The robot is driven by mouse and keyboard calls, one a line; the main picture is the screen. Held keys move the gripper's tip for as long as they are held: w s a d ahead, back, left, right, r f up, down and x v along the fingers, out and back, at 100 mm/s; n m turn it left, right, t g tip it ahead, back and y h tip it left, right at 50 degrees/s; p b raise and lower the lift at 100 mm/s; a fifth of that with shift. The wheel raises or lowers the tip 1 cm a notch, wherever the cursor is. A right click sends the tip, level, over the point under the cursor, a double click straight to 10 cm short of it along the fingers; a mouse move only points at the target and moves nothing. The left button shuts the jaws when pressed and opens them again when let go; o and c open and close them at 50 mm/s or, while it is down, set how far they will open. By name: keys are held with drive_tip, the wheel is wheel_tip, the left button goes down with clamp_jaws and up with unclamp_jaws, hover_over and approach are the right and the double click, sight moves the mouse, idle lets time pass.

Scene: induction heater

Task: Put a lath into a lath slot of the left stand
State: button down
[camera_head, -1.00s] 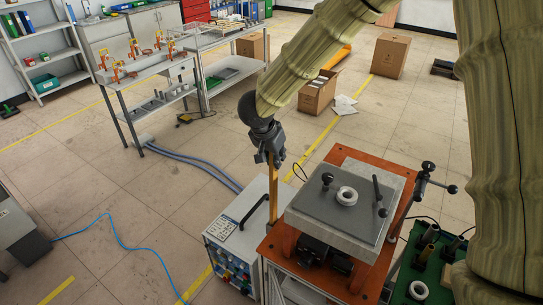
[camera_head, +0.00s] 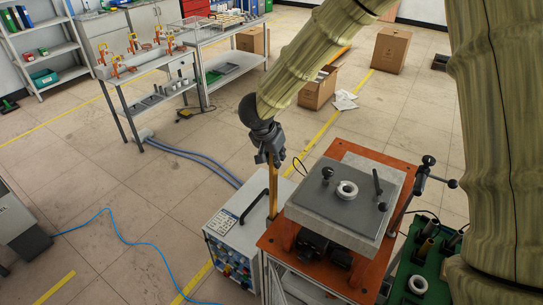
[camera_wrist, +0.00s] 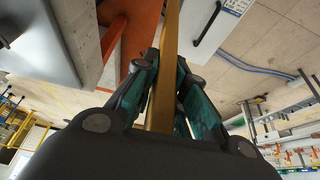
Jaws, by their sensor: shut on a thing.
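My gripper (camera_head: 267,152) is shut on a lath (camera_head: 273,195), a long, thin yellow-brown strip. The lath hangs roughly upright below the gripper, in front of the white-grey control box; its lower end is beside the orange bench. In the wrist view the lath (camera_wrist: 171,28) runs up between the teal-padded fingers (camera_wrist: 167,80). A stand with orange clamps (camera_head: 150,62) is at the upper left, well away from the gripper. I cannot tell whether it is the left stand, and no lath slot can be made out.
An orange bench (camera_head: 342,151) carries a grey plate (camera_head: 335,205) with a white ring (camera_head: 347,190). The control box (camera_head: 228,250) stands left of it. A blue cable (camera_head: 125,242) and grey hoses (camera_head: 205,163) lie on the floor. Open floor lies at the left middle.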

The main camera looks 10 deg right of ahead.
drive_tip(key=c, duration=1.4)
unclamp_jaws()
drive_tip(key=shift+o, duration=0.2)
drive_tip(key=v, duration=1.2)
